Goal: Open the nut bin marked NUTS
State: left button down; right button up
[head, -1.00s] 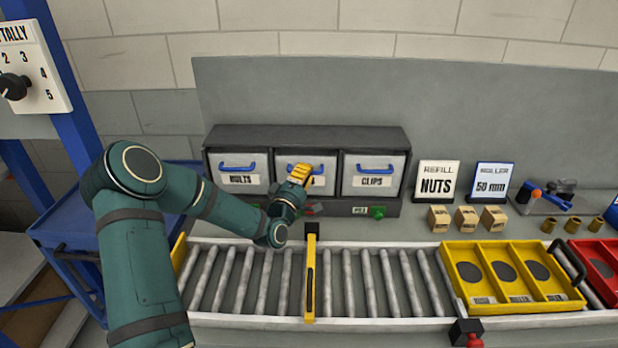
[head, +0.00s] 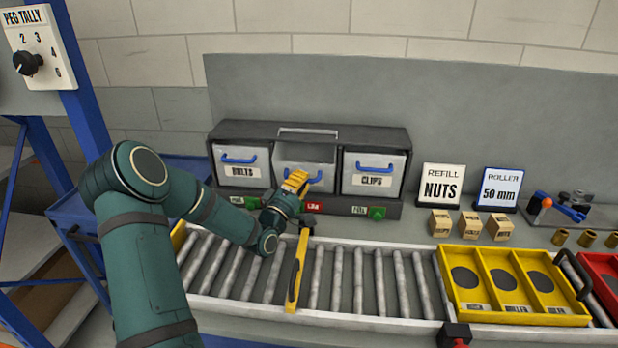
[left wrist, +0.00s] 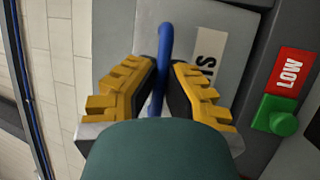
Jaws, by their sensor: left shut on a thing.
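The nut bin (head: 292,153) is the middle of three grey bins in a dark cabinet. Its front is tipped outward, and a dark gap shows above its rim. My left gripper (head: 298,180) is shut on its blue handle (head: 317,178). In the left wrist view the yellow-tipped fingers (left wrist: 164,75) close around the blue handle (left wrist: 165,45). The bin's label (left wrist: 208,55) is partly covered, with only its last letters showing. My right gripper is not in view.
The bolts bin (head: 241,158) and clips bin (head: 374,172) stand either side, closed. A red LOW sign (head: 313,207) is below the nut bin. A roller conveyor (head: 340,285) with a yellow-black bar (head: 298,270) runs in front. A REFILL NUTS sign (head: 441,186) stands right.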

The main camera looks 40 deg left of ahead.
pick_arm(q)
jog(key=shift+s+d+f+b, duration=0.35)
jog(key=shift+s+f, duration=0.1)
jog(key=shift+f, duration=0.2)
jog(key=shift+s+d+f+b, duration=0.2)
jog(key=shift+s+f+b, duration=0.1)
jog(key=shift+s+f, duration=0.25)
jog(key=shift+w, duration=0.1)
jog(key=c, duration=1)
grip_release()
jog(key=shift+f, duration=0.1)
notch_tip(320, 180, up, 10)
jog(key=shift+r, duration=0.1)
